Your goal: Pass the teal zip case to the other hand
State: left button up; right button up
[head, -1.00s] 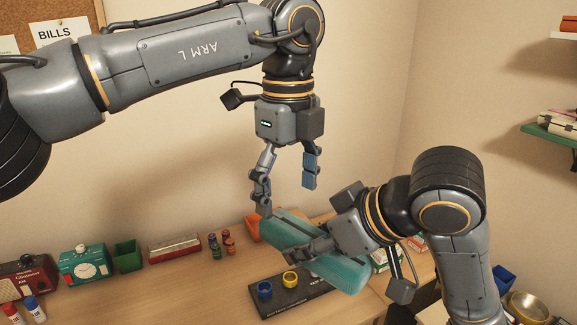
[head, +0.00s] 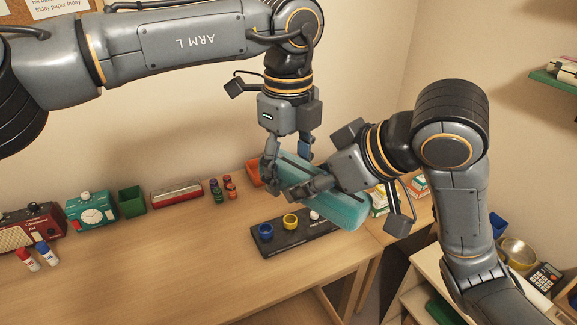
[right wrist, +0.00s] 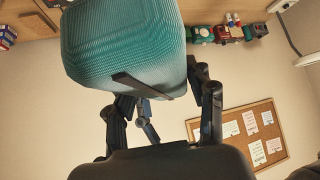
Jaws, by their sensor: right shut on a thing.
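The teal zip case (head: 342,208) is held tilted in the air above the desk. It also fills the top of the right wrist view (right wrist: 125,45). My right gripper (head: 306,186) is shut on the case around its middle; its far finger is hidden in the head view. My left gripper (head: 287,168) points down at the case's upper left end. Its fingers are spread, one on the near side and one on the far side of that end. Whether they touch the case is not clear.
Below the case lies a black tray (head: 290,241) with a blue and a yellow ring on the desk (head: 150,275). The front of the desk is clear.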

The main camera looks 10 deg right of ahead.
pick_arm(q)
jog(key=c, duration=0.3)
jog(key=shift+c, duration=1.4)
pick_arm(e)
jog(key=o, duration=1.3)
